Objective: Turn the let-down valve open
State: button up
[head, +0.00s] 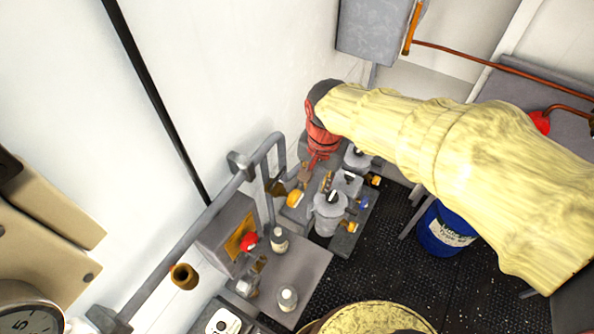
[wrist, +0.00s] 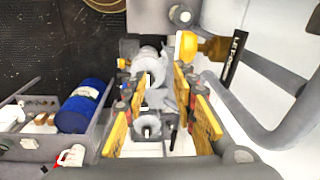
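A yellow knob on a brass valve body (wrist: 187,46) is at the upper middle of the wrist view, beside a black label (wrist: 235,62) whose lettering starts with "LE" and is only partly readable. In the head view a yellow knob (head: 295,199) beside brass fittings seems to be the same valve. My gripper (head: 315,178) points down near the wall, just behind and right of that knob. In the wrist view my gripper (wrist: 155,73) has its yellow-padded fingers apart with nothing held. The knob lies beyond the right fingertip; contact cannot be told.
Grey canisters (head: 328,212) with yellow knobs stand close to my gripper. A grey pipe (head: 205,218) runs along the wall. A red knob (head: 249,241) sits on a nearby panel. A blue bucket (head: 445,230) stands on the dark deck at right.

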aim_at(297, 191)
jog(key=shift+m+g, duration=0.5)
jog(key=a+p, duration=0.1)
jog(key=a+r+p, duration=0.1)
jog(key=p, duration=0.1)
jog(key=a+r+p, duration=0.1)
jog(key=shift+w+a+p, duration=0.3)
jog(key=shift+w+a, duration=0.1)
jog(key=shift+a+f+p, duration=0.2)
jog(key=shift+a+p, duration=0.15)
jog(key=shift+p, duration=0.05)
jog(key=shift+f+p, duration=0.4)
jog(key=shift+f, duration=3.55)
jog(key=shift+c, duration=0.2)
grip_shut()
